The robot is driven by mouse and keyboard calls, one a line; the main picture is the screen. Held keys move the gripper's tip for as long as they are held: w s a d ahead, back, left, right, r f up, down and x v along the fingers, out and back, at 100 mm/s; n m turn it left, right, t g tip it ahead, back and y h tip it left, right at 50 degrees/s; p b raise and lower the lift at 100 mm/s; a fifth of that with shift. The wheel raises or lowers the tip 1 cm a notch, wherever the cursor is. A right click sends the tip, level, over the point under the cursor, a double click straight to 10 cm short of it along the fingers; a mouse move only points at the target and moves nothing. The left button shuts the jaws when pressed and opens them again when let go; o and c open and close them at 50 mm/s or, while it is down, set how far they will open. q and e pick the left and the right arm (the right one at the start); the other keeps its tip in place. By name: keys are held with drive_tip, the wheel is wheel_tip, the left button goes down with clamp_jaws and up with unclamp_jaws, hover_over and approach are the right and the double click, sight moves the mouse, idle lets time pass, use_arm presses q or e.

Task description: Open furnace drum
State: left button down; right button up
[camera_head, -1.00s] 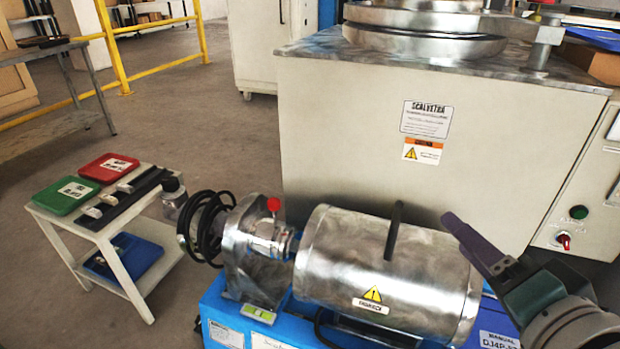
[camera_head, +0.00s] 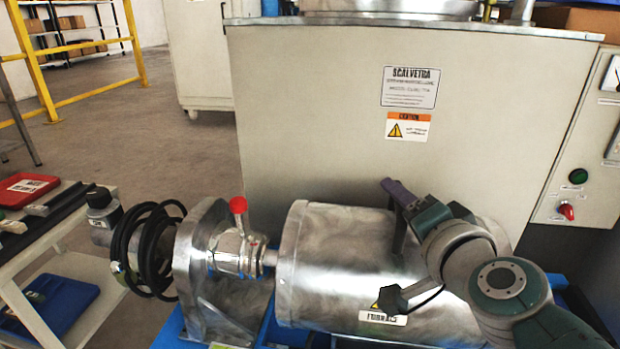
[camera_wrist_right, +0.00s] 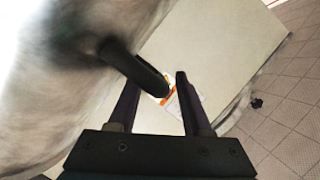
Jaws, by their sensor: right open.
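The furnace drum (camera_head: 335,250) is a shiny metal cylinder lying on its side, with a warning label on its front. Its dark rod handle (camera_wrist_right: 135,68) sticks out from the drum. In the head view my right gripper (camera_head: 400,197) is at the handle, and arm and fingers hide much of it. In the right wrist view the handle's end lies between the two fingers of my right gripper (camera_wrist_right: 157,82). The jaws are open, and I cannot tell whether a finger touches the rod. The drum appears closed. My left gripper is not in view.
A large beige machine (camera_head: 300,120) stands close behind the drum, with a green button (camera_head: 578,176) and red knob (camera_head: 566,212) at right. Left are a metal mount with a red-tipped valve (camera_head: 238,205), black coiled cable (camera_head: 150,240) and a small side table (camera_head: 30,265).

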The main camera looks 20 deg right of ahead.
drive_tip(key=shift+w+d+f, duration=0.15)
drive_tip(key=shift+w, duration=0.25)
clamp_jaws()
idle(1.3)
